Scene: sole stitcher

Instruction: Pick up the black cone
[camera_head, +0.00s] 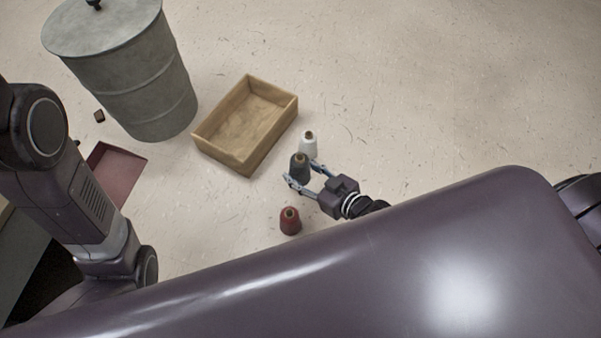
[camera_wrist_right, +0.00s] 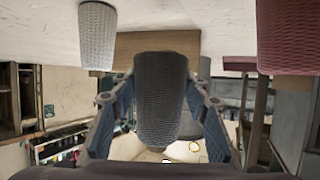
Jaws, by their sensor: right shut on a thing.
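The black cone (camera_head: 299,167) is a dark grey-black thread cone, upright between the fingers of my right gripper (camera_head: 299,178). In the right wrist view the black cone (camera_wrist_right: 161,95) fills the middle, with the fingers of my right gripper (camera_wrist_right: 160,120) closed on its two sides. That view is upside down, with floor at the top. The cone's wide end shows clear of the floor there, so it appears held above it. My left gripper is not in view; only part of my left arm shows.
A white cone (camera_head: 308,144) stands just behind the black one. A dark red cone (camera_head: 290,221) stands nearer me. A wooden box (camera_head: 224,155) is at the left, with a grey metal bin (camera_head: 150,95) and a red tray (camera_head: 117,172) beyond. The floor at right is clear.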

